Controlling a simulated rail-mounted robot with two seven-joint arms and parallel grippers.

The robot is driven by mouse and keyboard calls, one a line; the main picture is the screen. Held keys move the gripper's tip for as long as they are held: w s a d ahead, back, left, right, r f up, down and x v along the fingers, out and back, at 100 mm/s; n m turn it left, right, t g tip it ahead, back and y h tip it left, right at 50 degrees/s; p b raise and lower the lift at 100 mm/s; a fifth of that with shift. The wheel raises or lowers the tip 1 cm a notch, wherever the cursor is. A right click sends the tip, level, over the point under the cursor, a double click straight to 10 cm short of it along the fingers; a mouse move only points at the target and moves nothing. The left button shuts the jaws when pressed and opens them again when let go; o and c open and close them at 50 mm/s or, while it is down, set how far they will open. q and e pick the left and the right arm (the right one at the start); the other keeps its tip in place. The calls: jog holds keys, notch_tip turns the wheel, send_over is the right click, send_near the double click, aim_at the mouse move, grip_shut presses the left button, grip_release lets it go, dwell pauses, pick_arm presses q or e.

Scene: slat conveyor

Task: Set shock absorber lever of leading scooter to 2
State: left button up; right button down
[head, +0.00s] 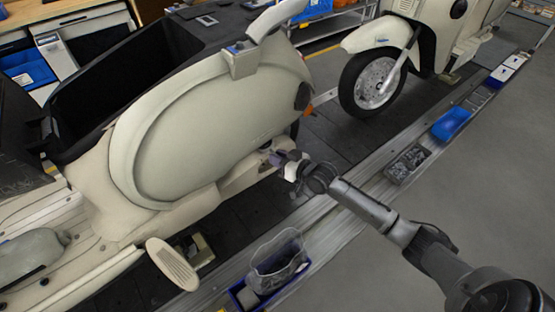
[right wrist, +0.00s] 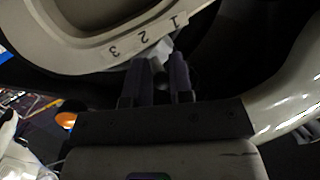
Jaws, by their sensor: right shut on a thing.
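A cream scooter (head: 205,125) fills the left of the head view, and my right gripper (head: 283,160) is at the lower part of its rear end. In the right wrist view a curved scale plate (right wrist: 145,38) on the cream body carries the numbers 3, 2 and 1 from left to right. The pale shock absorber lever (right wrist: 158,53) lies just below the scale, around the 2 and towards the 1. The dark fingers of my right gripper (right wrist: 162,75) are closed on it; they partly hide it. My left gripper is out of view.
A second cream scooter (head: 385,60) stands on the conveyor at upper right. A blue bin (head: 270,275) with a grey bag, a parts tray (head: 410,162) and a blue box (head: 452,123) sit along the conveyor edge. Grey floor lies clear to the right.

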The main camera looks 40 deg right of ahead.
jog(key=shift+n+y, duration=0.3)
jog(key=shift+y, duration=0.1)
jog(key=shift+r, duration=0.1)
jog(key=c, duration=1.5)
grip_release()
jog(key=o, duration=0.4)
jog(key=shift+a, duration=0.15)
jog(key=shift+d, duration=0.2)
